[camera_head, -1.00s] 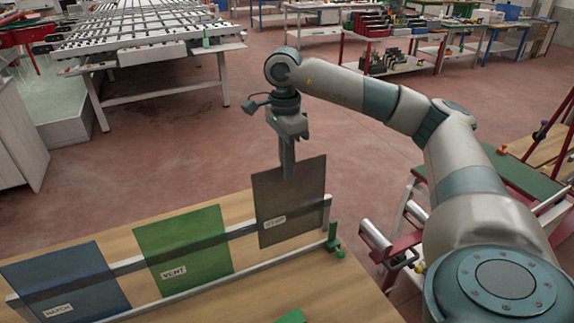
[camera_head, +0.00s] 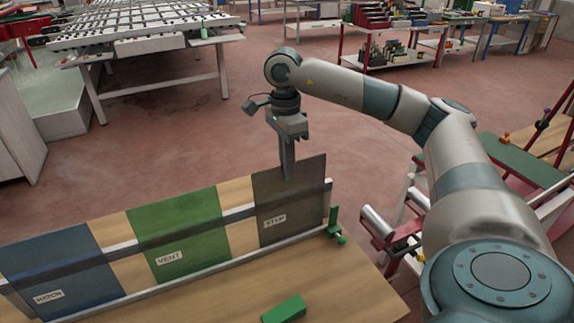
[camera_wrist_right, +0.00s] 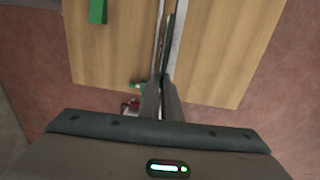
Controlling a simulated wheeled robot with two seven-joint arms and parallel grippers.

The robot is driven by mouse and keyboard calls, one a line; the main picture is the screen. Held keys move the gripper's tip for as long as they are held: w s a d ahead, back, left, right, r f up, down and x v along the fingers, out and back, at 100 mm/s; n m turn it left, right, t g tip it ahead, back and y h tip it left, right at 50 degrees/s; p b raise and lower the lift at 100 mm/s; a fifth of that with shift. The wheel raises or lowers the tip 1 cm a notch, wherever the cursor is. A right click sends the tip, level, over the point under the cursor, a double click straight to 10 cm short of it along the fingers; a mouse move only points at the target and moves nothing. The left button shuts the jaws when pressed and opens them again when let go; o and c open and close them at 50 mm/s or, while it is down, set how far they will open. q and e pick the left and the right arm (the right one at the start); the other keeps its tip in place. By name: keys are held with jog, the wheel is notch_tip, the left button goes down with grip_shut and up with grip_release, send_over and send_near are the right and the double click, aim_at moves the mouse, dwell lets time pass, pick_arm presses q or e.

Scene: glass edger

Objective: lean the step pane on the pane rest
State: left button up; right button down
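The step pane (camera_head: 290,210) is a dark grey-brown sheet labelled STEP. It stands at the right end of the pane rest (camera_head: 211,273), in front of its upper rail, with its lower edge at the white bottom ledge. Whether it bears on the ledge is hard to tell. My right gripper (camera_head: 288,176) is over the pane's top edge, its fingers shut on it. In the right wrist view the fingers (camera_wrist_right: 162,92) close together around the pane's edge-on top. My left gripper is not in view.
The blue HATCH pane (camera_head: 60,265) and green VENT pane (camera_head: 180,232) lean on the same rest to the left. A green stop (camera_head: 334,220) stands at its right end. A green block (camera_head: 284,309) lies on the wooden table in front.

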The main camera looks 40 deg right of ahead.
jog(key=shift+f+b, duration=0.45)
jog(key=shift+f, duration=0.05)
dwell(0.9)
jog(key=c, duration=1.9)
grip_release()
jog(key=shift+f, duration=0.1)
jog(key=shift+r, duration=0.45)
notch_tip(320, 180, up, 17)
jog(key=w+p, duration=0.1)
jog(key=shift+d+f+p, duration=0.15)
jog(key=shift+f+p, duration=0.05)
jog(key=shift+p, duration=0.15)
